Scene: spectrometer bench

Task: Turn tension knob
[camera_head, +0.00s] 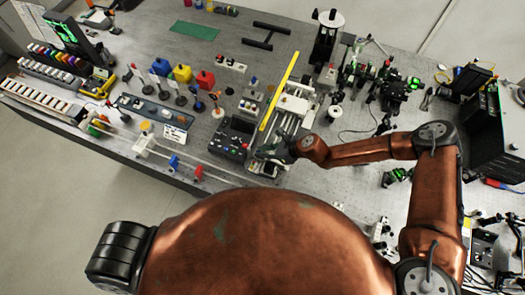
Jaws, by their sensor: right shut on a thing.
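My right arm reaches in from the right, and its dark gripper (272,152) is at the front end of a pale rail-like device (290,108) near the bench's front edge. The gripper points left and down and is shut on a small part there, which I take to be the tension knob. The knob itself is hidden by the fingers and too small to make out. My left gripper is not in view.
A black control box (233,138) stands just left of the right gripper. A long yellow bar (279,90) lies along the device. Optics mounts (370,75) crowd the right, and coloured blocks (182,73) stand to the left. Bare bench (160,40) shows at the back left.

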